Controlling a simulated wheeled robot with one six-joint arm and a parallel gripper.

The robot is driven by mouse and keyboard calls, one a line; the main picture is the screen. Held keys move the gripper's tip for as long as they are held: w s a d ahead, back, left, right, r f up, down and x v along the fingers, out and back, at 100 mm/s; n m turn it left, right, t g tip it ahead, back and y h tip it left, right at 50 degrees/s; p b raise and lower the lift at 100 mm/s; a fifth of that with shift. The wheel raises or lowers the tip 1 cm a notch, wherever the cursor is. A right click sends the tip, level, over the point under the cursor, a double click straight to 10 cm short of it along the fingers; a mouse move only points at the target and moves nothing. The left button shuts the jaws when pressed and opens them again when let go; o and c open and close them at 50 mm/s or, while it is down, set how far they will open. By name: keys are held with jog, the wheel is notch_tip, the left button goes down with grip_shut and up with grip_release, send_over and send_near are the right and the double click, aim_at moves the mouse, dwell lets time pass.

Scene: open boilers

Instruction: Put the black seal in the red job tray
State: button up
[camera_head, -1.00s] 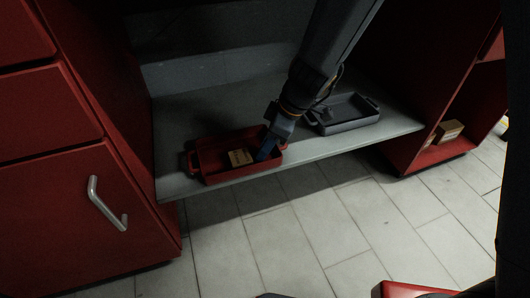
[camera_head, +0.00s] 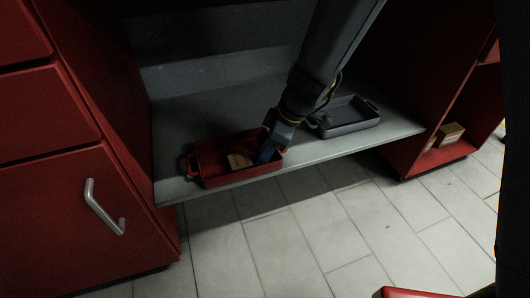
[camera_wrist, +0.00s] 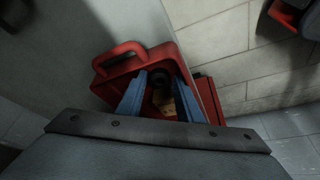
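The red job tray (camera_head: 207,180) is a shallow open tray with end handles on the grey shelf. It also shows in the wrist view (camera_wrist: 128,66). My gripper (camera_head: 265,158) points down into the right end of the tray. In the wrist view its two blue fingers (camera_wrist: 161,80) have a dark round piece, the black seal (camera_wrist: 160,76), between their tips, and they look closed on it. The seal is in shadow, and I cannot tell whether it touches the tray floor. In the head view the fingers hide it.
A tan block (camera_head: 238,161) lies in the red tray, left of my fingers. A grey tray (camera_head: 347,127) stands to the right on the shelf (camera_head: 318,151). Red cabinets flank the shelf, and another tan box (camera_head: 450,133) sits in the right one.

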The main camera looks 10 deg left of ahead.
jog(key=p+v, duration=0.5)
jog(key=v, duration=0.6)
jog(key=s+d+r+m+h, duration=0.1)
jog(key=s+d+r+m, duration=0.1)
jog(key=s, duration=0.5)
jog(key=s+d+r+m, duration=0.1)
jog(key=s+r+m, duration=0.4)
jog(key=s, duration=0.3)
jog(key=s+d+r+m+h, duration=0.1)
jog(key=s+d+r+m, duration=0.1)
jog(key=s+r, duration=0.3)
jog(key=s+m, duration=0.1)
jog(key=s, duration=0.2)
jog(key=shift+s+d+r+m+h, duration=0.15)
jog(key=shift+d+r+m+h, duration=0.15)
jog(key=shift+m, duration=0.1)
jog(key=shift+r+p, duration=0.1)
jog(key=shift+p, duration=0.2)
